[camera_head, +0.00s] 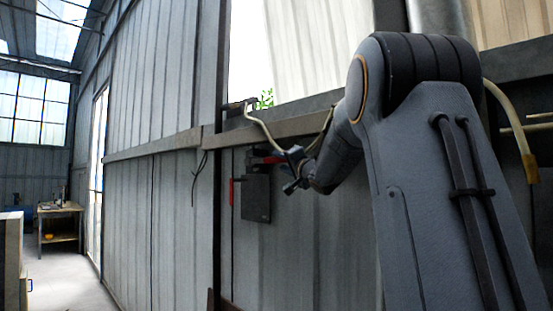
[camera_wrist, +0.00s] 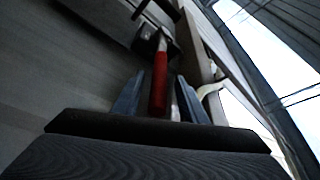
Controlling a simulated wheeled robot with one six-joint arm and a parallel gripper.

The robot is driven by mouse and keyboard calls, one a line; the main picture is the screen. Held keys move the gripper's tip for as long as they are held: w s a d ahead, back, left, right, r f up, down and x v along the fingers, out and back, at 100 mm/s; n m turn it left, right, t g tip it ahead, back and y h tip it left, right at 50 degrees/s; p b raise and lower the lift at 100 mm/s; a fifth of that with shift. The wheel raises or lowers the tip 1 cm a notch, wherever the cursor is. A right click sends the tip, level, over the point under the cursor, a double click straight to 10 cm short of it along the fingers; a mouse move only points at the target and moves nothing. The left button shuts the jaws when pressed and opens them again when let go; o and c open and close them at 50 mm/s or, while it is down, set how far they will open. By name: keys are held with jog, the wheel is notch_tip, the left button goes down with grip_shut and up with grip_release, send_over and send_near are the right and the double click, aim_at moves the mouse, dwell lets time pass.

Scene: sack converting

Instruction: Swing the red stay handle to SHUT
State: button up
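The red stay handle (camera_wrist: 160,82) runs lengthwise in the wrist view, from a dark metal mount (camera_wrist: 148,32) down between the two fingers of my gripper (camera_wrist: 158,98). The fingers stand apart, with a visible gap on each side of the handle, so my gripper looks open around it. In the head view my gripper (camera_head: 290,172) is at the wall below the window ledge, beside a dark plate (camera_head: 257,200). A bit of red shows at the plate's top, partly hidden by the gripper. No SHUT marking is readable.
A narrow red upright piece (camera_head: 231,192) is at the plate's left edge. A ledge (camera_head: 275,130) runs along the corrugated wall (camera_head: 160,200) above, under a bright window opening (camera_head: 310,45). A workbench (camera_head: 60,225) stands far left; the floor (camera_head: 75,275) before it is clear.

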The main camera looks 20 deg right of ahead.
aim_at(277, 160)
jog(key=shift+p+x, duration=0.6)
jog(key=shift+x, duration=1.7)
grip_shut()
